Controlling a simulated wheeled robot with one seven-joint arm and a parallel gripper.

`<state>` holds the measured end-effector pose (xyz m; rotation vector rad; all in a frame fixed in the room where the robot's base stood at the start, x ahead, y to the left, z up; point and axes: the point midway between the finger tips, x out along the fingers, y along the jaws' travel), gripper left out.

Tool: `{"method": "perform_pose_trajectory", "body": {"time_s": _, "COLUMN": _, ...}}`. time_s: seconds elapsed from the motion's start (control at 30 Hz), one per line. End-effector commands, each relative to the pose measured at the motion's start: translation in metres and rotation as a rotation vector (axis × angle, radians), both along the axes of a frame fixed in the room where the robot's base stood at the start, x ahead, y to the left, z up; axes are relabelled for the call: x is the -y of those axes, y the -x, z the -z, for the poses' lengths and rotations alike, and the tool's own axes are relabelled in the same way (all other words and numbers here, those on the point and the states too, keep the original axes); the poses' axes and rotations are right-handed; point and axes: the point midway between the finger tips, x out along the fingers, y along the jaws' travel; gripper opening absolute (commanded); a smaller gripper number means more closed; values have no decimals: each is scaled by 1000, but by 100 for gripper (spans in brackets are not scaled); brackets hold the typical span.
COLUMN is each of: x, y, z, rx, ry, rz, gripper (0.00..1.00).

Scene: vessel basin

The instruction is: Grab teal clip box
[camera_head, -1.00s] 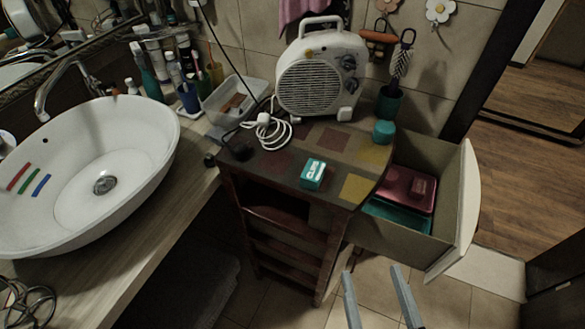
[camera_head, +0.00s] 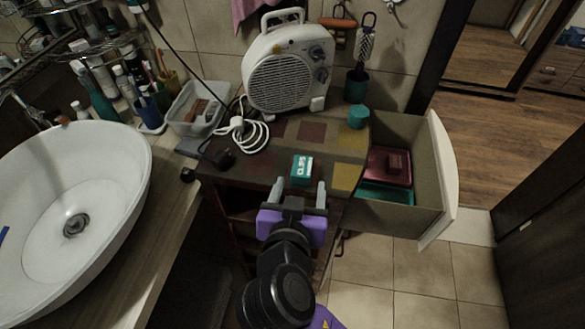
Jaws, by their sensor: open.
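The teal clip box (camera_head: 302,168) is a small box with a white label reading "CLIPS". It lies on the checkered top of the cabinet (camera_head: 262,167), near its front edge. My gripper (camera_head: 298,188) has two pale grey fingers spread apart, pointing away toward the box. The fingertips are just in front of the box, one towards each side, with nothing between them but the gap. I cannot tell whether the right fingertip touches the box.
A white fan heater (camera_head: 290,68) and its coiled white cable (camera_head: 245,132) stand behind the box. A teal round object (camera_head: 358,117) sits at the back right. An open drawer (camera_head: 436,180) juts out right. The white basin (camera_head: 75,190) is left.

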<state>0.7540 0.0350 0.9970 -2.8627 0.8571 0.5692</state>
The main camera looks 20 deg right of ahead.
Motion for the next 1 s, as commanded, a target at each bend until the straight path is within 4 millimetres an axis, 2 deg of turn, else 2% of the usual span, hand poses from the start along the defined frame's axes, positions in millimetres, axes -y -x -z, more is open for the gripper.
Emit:
{"method": "perform_pose_trajectory", "body": {"time_s": 0.33, "x": 16, "y": -26, "z": 10, "rx": 3, "ry": -12, "rz": 7, "gripper": 64}}
{"method": "perform_pose_trajectory", "body": {"time_s": 0.6, "x": 32, "y": -58, "z": 19, "rx": 3, "ry": -10, "rz": 4, "gripper": 64}}
{"method": "perform_pose_trajectory", "body": {"time_s": 0.93, "x": 36, "y": -64, "z": 24, "rx": 3, "ry": -12, "rz": 2, "gripper": 64}}
{"method": "perform_pose_trajectory", "body": {"time_s": 0.97, "x": 36, "y": -64, "z": 24, "rx": 3, "ry": -12, "rz": 2, "gripper": 62}}
{"method": "perform_pose_trajectory", "body": {"time_s": 1.0, "x": 36, "y": -64, "z": 24, "rx": 3, "ry": -12, "rz": 2, "gripper": 54}}
